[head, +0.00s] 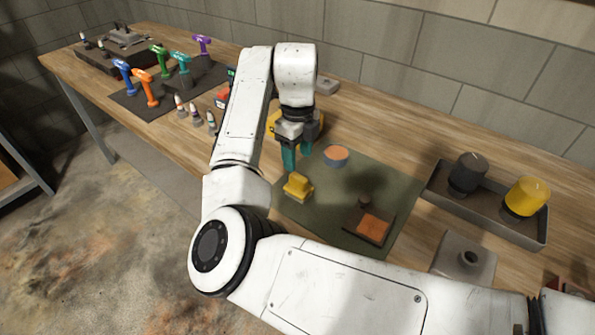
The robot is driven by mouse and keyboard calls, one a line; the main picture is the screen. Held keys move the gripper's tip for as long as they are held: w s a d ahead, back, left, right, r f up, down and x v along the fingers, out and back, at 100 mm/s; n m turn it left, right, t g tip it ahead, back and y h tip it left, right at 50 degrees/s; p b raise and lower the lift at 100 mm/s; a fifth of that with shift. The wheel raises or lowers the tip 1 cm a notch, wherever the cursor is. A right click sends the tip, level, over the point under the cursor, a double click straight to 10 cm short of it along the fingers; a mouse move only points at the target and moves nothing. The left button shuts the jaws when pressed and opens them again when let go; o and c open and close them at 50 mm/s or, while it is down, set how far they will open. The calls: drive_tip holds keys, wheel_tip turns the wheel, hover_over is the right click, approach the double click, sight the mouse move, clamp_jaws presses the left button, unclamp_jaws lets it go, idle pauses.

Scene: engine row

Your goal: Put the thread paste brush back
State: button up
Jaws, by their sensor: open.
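My gripper (297,156) points down with teal fingers, open and empty, above the far left part of a dark green mat (333,205). A small yellow piece with a paler lower edge (297,188) stands on the mat, just below and in front of the fingers, apart from them. I cannot tell for sure whether it is the thread paste brush. A round grey tin with an orange top (336,156) stands to the right of the fingers. A dark brown block with an orange-brown face and a small knob (372,228) lies at the mat's near right.
A grey tray (490,215) at the right holds a dark cylinder (468,173) and a yellow cylinder (526,196). A grey plate with a post (466,258) lies in front. Several coloured drills (146,86) and small bottles (196,115) stand left. A yellow thing is partly hidden behind my gripper.

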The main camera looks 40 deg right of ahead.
sight(298, 176)
drive_tip(key=shift+r, duration=2.1)
